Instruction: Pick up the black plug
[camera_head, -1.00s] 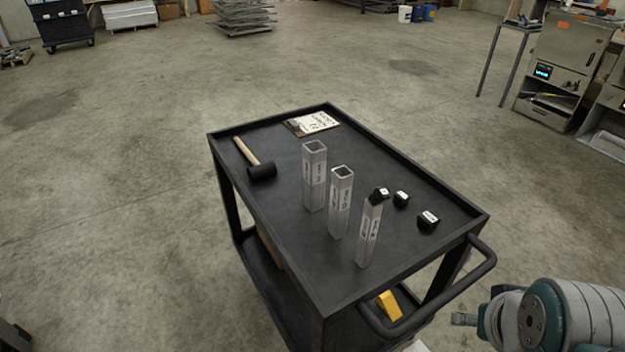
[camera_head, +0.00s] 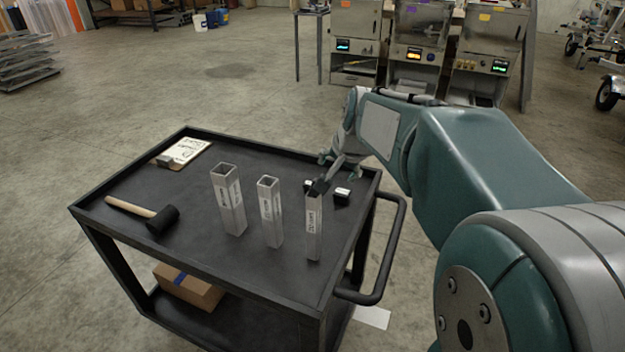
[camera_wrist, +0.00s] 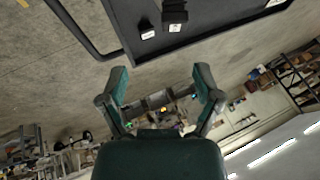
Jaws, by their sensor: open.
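Black plugs with white labels are on the black cart's top. One plug (camera_head: 342,196) lies near the handle-end edge; another (camera_head: 308,186) is partly hidden behind the shortest tube's top. My gripper (camera_head: 338,166) is above the cart's far right edge, behind the plugs. In the wrist view my gripper (camera_wrist: 160,92) is open with nothing between its fingers. Two plugs show beyond the fingertips there, one at left (camera_wrist: 148,34) and one at the top (camera_wrist: 174,14).
Two taller square tubes (camera_head: 229,202) (camera_head: 270,214) stand left of the shortest one. A mallet (camera_head: 145,214) and a clipboard (camera_head: 183,152) lie on the left part. The cart has a raised rim and a handle (camera_head: 388,250) at right. Machines stand behind.

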